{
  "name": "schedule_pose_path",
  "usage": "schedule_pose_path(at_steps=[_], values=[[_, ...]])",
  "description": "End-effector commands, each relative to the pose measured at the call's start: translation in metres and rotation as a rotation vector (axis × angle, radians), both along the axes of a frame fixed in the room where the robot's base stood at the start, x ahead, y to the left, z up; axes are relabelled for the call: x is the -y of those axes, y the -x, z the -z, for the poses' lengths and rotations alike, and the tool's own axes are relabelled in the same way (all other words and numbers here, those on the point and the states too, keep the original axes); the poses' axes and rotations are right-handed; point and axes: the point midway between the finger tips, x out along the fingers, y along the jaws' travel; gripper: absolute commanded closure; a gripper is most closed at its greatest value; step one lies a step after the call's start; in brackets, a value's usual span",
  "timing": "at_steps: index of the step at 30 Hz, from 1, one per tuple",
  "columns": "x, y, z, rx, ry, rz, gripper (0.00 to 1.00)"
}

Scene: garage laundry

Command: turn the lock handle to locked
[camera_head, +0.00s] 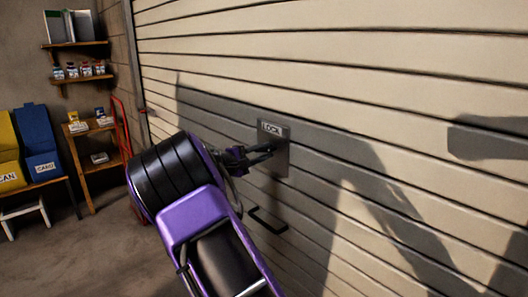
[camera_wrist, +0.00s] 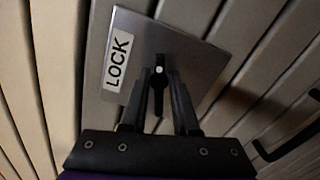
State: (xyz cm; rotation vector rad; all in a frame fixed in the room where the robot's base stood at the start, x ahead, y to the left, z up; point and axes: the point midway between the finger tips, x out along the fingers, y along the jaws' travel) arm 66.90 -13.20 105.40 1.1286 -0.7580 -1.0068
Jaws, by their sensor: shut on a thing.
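The lock handle (camera_wrist: 158,92) is a small black lever with a bright pivot, on a grey metal plate (camera_wrist: 195,60). A white LOCK label (camera_wrist: 118,62) is on the plate. In the wrist view the lever lies between the two fingers of my gripper (camera_wrist: 160,78), which is shut on it. The lever runs roughly along the label's length. In the head view my gripper (camera_head: 270,149) reaches the plate (camera_head: 281,165) from the left, below the label (camera_head: 271,128). The lever itself is hard to make out there.
The plate sits on a beige slatted garage door (camera_head: 400,90). A black pull handle (camera_head: 267,221) sticks out below the plate; it also shows in the wrist view (camera_wrist: 290,140). Shelves (camera_head: 78,78), a blue bin (camera_head: 40,143) and a red hand truck (camera_head: 123,135) stand at the left.

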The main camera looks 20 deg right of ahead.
Motion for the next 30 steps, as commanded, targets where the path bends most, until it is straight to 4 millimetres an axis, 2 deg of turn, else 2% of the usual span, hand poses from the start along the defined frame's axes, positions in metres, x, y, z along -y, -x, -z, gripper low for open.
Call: schedule_pose_path(at_steps=[12, 30], values=[[-0.0022, -0.0009, 0.0038, 0.212, -0.090, -0.006, 1.00], [-0.0024, -0.0013, 0.0037, 0.274, -0.113, -0.008, 1.00]])
